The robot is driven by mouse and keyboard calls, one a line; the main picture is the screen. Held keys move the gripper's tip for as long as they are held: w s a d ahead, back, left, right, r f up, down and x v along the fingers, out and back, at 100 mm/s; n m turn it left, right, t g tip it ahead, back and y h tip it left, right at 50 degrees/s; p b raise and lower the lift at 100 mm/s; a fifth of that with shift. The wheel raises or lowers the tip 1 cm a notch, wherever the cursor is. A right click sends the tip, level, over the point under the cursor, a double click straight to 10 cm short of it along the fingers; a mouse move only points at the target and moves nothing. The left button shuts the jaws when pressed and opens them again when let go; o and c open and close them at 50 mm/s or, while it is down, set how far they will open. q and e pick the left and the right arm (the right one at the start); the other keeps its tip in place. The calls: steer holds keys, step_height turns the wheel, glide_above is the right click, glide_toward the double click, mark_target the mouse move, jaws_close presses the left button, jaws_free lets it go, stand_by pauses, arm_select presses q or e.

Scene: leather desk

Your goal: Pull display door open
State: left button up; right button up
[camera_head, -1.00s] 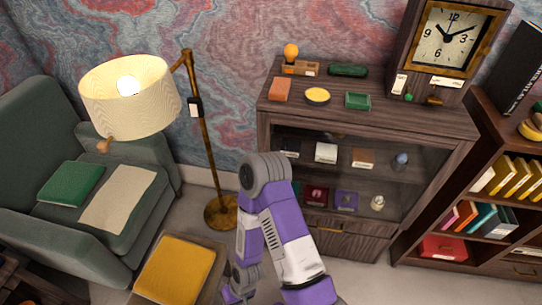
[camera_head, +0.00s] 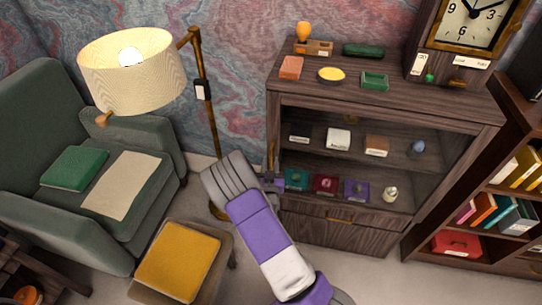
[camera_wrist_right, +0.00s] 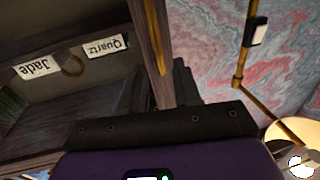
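The display cabinet (camera_head: 392,100) stands against the wall, with labelled pieces on shelves behind its front. A slim brass handle (camera_head: 271,155) runs upright at the left edge of the front. It also shows in the wrist view (camera_wrist_right: 155,45) on a wooden upright. The display door looks shut or nearly shut; its glass is hard to make out. My right gripper (camera_head: 273,183) is at the cabinet's left front edge, close beside the handle, mostly hidden by my arm. In the wrist view its dark fingers (camera_wrist_right: 184,86) overlap the upright; their grip is unclear. My left gripper is out of view.
A floor lamp (camera_head: 205,110) stands left of the cabinet. A stool with a yellow cushion (camera_head: 178,262) and a green armchair (camera_head: 75,215) are further left. A bookcase (camera_head: 500,185) stands close on the right. Some floor is clear before the cabinet.

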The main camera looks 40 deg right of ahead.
mark_target(271, 155)
steer(key=x, duration=0.5)
steer(key=shift+b, duration=0.35)
jaws_close()
